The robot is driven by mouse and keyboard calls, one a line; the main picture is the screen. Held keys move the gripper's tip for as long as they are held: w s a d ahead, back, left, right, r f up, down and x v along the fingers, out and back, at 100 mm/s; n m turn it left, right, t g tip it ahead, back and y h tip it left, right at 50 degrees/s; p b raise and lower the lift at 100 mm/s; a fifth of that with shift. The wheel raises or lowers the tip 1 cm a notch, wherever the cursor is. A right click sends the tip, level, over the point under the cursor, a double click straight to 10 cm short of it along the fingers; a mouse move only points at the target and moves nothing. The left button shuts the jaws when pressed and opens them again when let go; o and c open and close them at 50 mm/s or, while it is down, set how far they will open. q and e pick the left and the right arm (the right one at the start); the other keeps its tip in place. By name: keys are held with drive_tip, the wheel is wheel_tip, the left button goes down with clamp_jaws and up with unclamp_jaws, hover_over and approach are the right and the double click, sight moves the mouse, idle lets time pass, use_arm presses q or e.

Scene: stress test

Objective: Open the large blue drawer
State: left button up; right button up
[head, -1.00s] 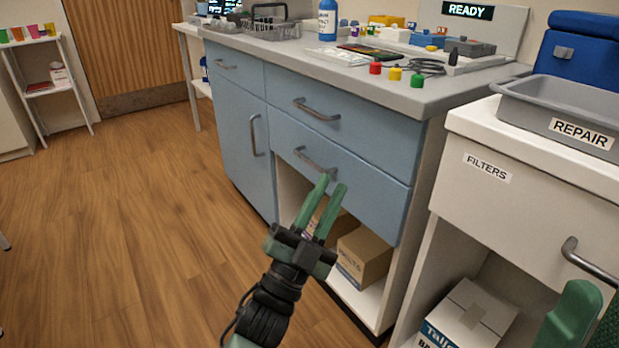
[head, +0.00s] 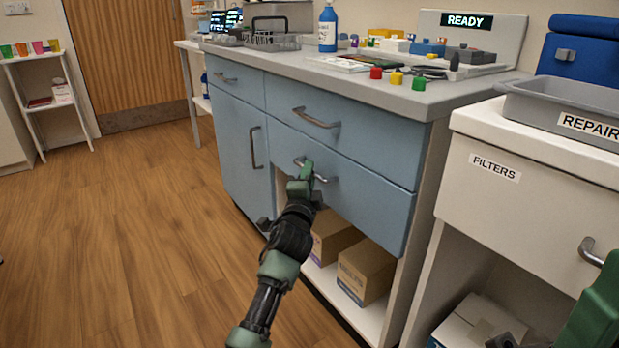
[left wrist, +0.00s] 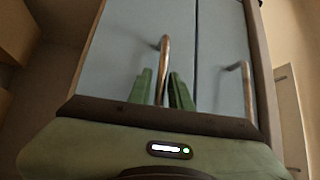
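The blue cabinet has two wide drawers, one above the other. The lower wide blue drawer (head: 345,188) is shut, and its curved metal handle (head: 321,179) is partly hidden by my left gripper (head: 307,172). In the left wrist view my left gripper (left wrist: 161,86) is open, with the metal handle (left wrist: 164,58) between its two green fingers. A gap shows beside the left finger; contact on the right is hard to tell. The upper wide drawer (head: 365,128) is also shut.
A tall blue door (head: 232,150) and small drawer (head: 228,80) are left of the wide drawers. Boxes (head: 366,268) sit in the open shelf below. A white FILTERS cabinet (head: 520,215) stands close on the right. The wooden floor (head: 130,240) in front is clear.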

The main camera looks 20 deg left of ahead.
use_arm(q)
drive_tip(key=shift+w, duration=0.45)
drive_tip(key=shift+r, duration=0.1)
clamp_jaws()
idle(1.0)
